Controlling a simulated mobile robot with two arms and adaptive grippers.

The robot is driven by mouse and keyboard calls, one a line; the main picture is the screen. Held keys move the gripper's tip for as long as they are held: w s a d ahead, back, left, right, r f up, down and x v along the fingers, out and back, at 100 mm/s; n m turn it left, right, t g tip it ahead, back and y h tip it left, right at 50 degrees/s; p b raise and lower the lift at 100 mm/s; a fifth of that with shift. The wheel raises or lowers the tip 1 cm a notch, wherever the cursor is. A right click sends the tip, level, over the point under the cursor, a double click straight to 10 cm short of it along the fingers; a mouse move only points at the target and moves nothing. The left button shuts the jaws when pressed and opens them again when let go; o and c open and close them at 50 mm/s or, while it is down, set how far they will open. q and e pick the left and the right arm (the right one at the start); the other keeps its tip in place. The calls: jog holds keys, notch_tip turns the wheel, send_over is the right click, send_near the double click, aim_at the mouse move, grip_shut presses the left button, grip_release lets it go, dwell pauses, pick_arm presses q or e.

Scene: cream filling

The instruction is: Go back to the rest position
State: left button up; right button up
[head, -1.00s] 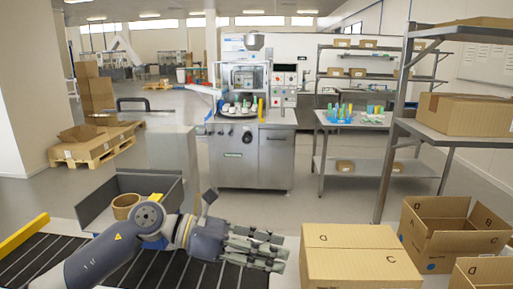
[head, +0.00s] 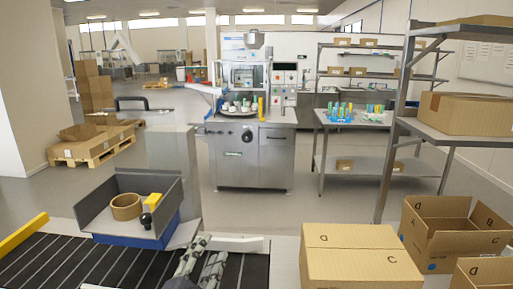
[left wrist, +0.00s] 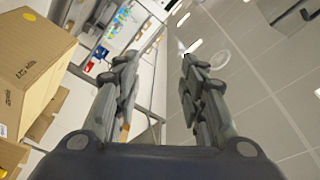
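My left gripper (head: 210,248) is at the bottom of the head view, with its two fingers pointing away from me over the black-striped surface. In the left wrist view the left gripper (left wrist: 159,60) shows its fingers spread apart with nothing between them. Most of the left arm is below the head view. My right gripper is in neither view.
A closed carton (head: 360,260) stands just right of the left gripper, beside an open carton (head: 455,245). To the left is a grey bin (head: 100,222) holding a tape roll (head: 126,207). Open floor lies ahead, before the steel machine (head: 235,160).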

pick_arm(q)
jog(key=s+a+f+n+g+y, duration=0.2)
jog(key=s+a+f+n, duration=0.1)
jog(key=f, duration=0.3)
jog(key=s+a+f+n+g+y, duration=0.2)
jog(key=s+f+n, duration=0.1)
jog(key=f, duration=0.3)
jog(key=s+a+f+n+g, duration=0.25)
jog(key=s+f+g, duration=0.4)
jog(key=s, duration=0.55)
jog(key=s+a+f+n+g, duration=0.25)
jog(key=s+f+g, duration=0.25)
jog(key=s+f, duration=0.7)
jog(key=f, duration=1)
jog(key=s+f, duration=0.2)
jog(key=f, duration=1.1)
jog(key=s+a+f+g, duration=0.2)
jog(key=s+f, duration=1.3)
jog(key=s, duration=0.1)
jog(key=shift+s+a+y, duration=0.2)
jog(key=shift+a+y, duration=0.05)
jog(key=shift+y, duration=0.05)
